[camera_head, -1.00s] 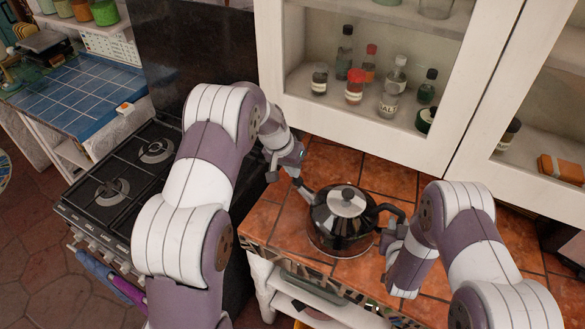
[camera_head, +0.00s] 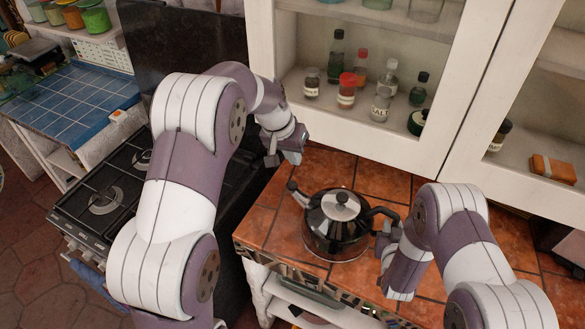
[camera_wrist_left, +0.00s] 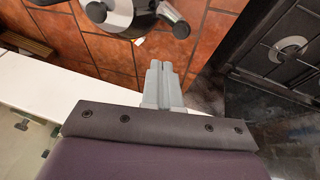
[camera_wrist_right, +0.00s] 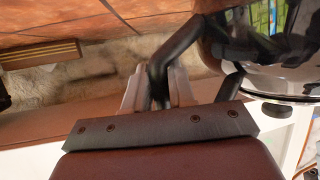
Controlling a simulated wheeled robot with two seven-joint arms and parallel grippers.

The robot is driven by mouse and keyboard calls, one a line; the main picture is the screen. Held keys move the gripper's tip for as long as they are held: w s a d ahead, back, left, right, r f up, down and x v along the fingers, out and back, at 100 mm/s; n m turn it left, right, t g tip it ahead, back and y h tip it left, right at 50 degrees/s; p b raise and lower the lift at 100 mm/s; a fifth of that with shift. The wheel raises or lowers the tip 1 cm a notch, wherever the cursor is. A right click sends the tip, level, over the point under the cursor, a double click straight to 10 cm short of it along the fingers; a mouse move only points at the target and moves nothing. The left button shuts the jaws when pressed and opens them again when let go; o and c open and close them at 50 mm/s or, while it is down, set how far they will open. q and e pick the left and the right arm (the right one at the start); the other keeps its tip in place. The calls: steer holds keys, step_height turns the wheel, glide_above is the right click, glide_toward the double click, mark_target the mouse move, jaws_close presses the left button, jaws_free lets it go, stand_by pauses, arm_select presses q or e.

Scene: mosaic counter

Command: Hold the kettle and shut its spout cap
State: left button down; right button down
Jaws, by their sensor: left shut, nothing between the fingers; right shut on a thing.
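The dark, shiny kettle (camera_head: 335,238) with a steel lid stands upright on the orange tiled counter, its spout toward the left. The spout cap (camera_head: 293,187) is at the spout's tip; I cannot tell whether it is open or shut. In the left wrist view the spout tip (camera_wrist_left: 181,29) is at the top, beyond the fingers. My left gripper (camera_head: 285,160) is shut and empty, above and behind the spout, apart from it. My right gripper (camera_wrist_right: 158,88) is shut on the kettle's black handle (camera_wrist_right: 178,45) at the kettle's right side.
A white cabinet (camera_head: 445,120) with bottles and jars (camera_head: 347,90) stands behind the kettle. A black gas stove (camera_head: 110,195) is at the left, below the counter's left edge. Tiles behind the kettle and left of its spout are clear.

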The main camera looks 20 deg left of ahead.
arm_select(q)
steer(key=v, duration=0.3)
steer(key=shift+s+d+r, duration=0.1)
steer(key=shift+d+r, duration=0.15)
steer(key=shift+d, duration=0.1)
steer(key=c, duration=1.5)
jaws_free()
steer(key=shift+s+r, duration=0.1)
steer(key=shift+r, duration=0.3)
steer(key=shift+o, duration=1.4)
steer(key=w+d+f+n+t, duration=0.1)
steer(key=w+d+f+t, duration=0.2)
steer(key=w+d, duration=0.2)
steer(key=shift+d, duration=0.9)
steer(key=n+g+y, duration=0.3)
steer(key=n+y, duration=0.8)
steer(key=n, duration=0.5)
glide_toward(305, 195)
steer(key=x, duration=0.7)
steer(key=shift+a+f, duration=0.25)
steer(key=shift+a, duration=0.1)
steer(key=shift+c, duration=0.3)
